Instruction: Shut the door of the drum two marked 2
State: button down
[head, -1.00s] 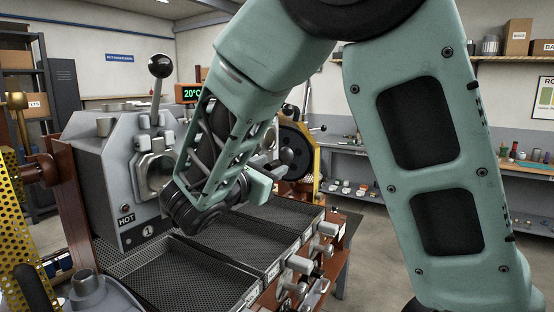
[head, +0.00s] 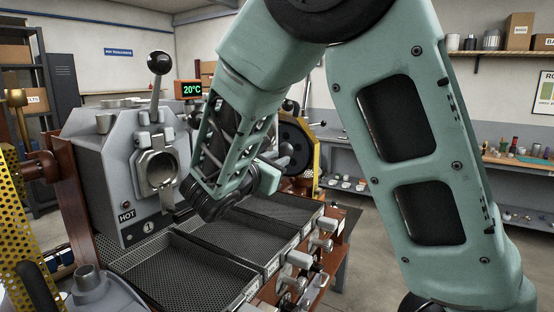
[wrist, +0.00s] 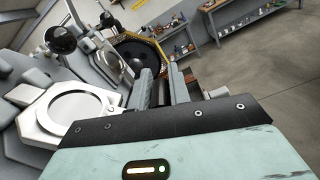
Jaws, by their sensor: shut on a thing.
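Drum two is mostly hidden behind my arm in the head view, and no 2 mark is readable. In the wrist view a round silver door or port plate (wrist: 75,112) shows in a pale rim on the grey drum face at left. I cannot tell if it stands a little ajar. My gripper (wrist: 163,82) is to the right of this plate, with its fingers closed on a small dark grey piece, perhaps the door's handle. The fingers hide most of it.
Drum one (head: 95,180), marked 1 and HOT, stands at left with its round port (head: 158,170) showing. Mesh trays (head: 180,280) lie below my wrist, with handles (head: 300,258) along their front. A black wheel (head: 294,140) with yellow edging stands beyond. Floor at right is open.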

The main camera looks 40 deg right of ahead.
jog(key=f, duration=0.1)
jog(key=w+f+m+b, duration=0.1)
jog(key=shift+w+a+f+b, duration=0.3)
jog(key=shift+f+b, duration=0.05)
jog(key=shift+f, duration=0.05)
jog(key=c, duration=1.3)
grip_release()
jog(key=shift+r, duration=0.1)
jog(key=b+v, duration=0.2)
jog(key=v, duration=1.5)
jog(key=shift+a+b, duration=0.2)
jog(key=shift+b, duration=0.2)
